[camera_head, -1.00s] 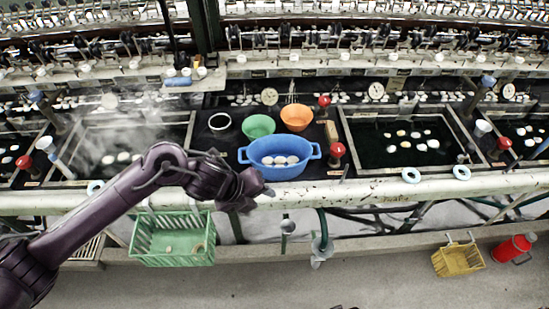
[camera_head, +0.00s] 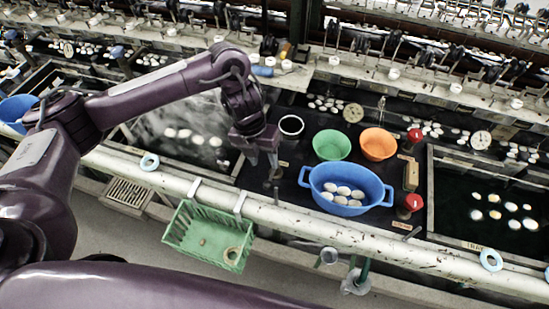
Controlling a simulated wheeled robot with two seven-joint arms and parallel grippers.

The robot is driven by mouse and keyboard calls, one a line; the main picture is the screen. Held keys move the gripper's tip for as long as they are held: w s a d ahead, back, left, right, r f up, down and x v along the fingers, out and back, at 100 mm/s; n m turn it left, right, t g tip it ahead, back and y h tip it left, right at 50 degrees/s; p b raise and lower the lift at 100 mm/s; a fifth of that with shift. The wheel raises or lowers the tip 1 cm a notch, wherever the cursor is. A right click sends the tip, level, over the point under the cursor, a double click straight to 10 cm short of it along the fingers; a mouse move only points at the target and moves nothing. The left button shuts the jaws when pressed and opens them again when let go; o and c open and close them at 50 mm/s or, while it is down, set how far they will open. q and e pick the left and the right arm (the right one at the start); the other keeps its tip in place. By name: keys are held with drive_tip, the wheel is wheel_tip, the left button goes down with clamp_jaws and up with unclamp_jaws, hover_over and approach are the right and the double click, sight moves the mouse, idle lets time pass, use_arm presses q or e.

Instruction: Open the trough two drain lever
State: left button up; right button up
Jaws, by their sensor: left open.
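My left gripper (camera_head: 262,158) is open and points down over the black counter, just right of the steaming trough (camera_head: 180,146). A small dark lever-like piece (camera_head: 275,178) stands on the counter just below and right of its fingertips; I cannot tell whether they touch. Another small lever-like piece (camera_head: 412,233) sits at the counter's front edge, left of the right trough (camera_head: 490,202). Which of them is the trough two drain lever cannot be read, as the labels are too small. The right gripper is not in view.
A blue basin (camera_head: 347,206) of cocoons, a green bowl (camera_head: 332,145), an orange bowl (camera_head: 379,144) and a dark cup (camera_head: 291,126) stand on the counter. Red-topped knobs (camera_head: 413,202) stand to the right. A green basket (camera_head: 209,236) hangs from the front rail (camera_head: 300,222).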

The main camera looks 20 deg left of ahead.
sight(270, 179)
use_arm(q)
drive_tip(key=f, duration=0.3)
drive_tip(key=d+f, duration=0.1)
drive_tip(key=f, duration=0.3)
drive_tip(key=shift+s+d+f, duration=0.15)
drive_tip(key=shift+d+f, duration=0.05)
drive_tip(key=shift+s, duration=0.1)
clamp_jaws()
